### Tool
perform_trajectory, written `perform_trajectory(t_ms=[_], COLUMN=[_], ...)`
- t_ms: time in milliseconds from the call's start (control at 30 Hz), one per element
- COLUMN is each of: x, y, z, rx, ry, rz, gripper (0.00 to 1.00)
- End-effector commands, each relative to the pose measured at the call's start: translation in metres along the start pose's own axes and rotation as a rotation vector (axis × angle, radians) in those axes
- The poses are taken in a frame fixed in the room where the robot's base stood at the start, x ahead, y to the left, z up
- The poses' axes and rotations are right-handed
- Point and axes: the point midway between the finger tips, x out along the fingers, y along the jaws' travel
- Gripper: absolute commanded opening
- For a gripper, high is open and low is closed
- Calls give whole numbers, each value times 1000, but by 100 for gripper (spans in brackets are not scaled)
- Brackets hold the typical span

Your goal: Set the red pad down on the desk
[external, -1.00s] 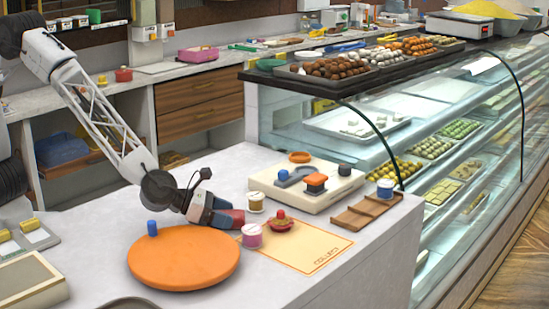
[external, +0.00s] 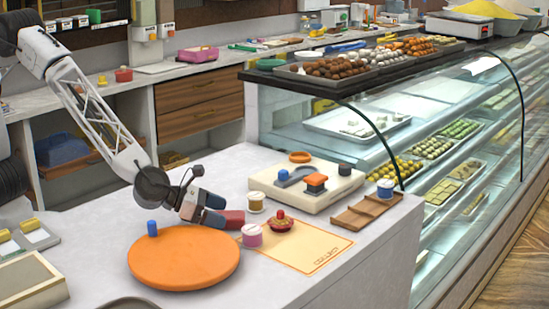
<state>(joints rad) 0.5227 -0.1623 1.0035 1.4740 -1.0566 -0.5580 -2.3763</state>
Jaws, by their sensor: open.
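The red pad (external: 235,219) is a small dark red block beside the pink-labelled jar, at the left edge of the collect mat. It appears to lie on the pale desk (external: 330,292), though its underside is hard to see. My gripper (external: 217,211) is low over the desk, just left of the pad, pointing right. Its dark fingers are open and apart, at the pad's left end. I cannot tell whether a finger still touches the pad.
An orange round board (external: 185,262) with a blue knob (external: 152,229) is at the front left. The collect mat (external: 318,246) has bare room.

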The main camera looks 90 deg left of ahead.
Motion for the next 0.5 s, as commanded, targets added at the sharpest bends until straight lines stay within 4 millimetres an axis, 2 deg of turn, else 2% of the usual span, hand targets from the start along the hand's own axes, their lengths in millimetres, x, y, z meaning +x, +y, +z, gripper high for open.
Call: perform_trajectory(t_ms=[500], x=[-63], y=[-1], z=[1], rx=[0], ry=[-1], rz=[-2], gripper=[89])
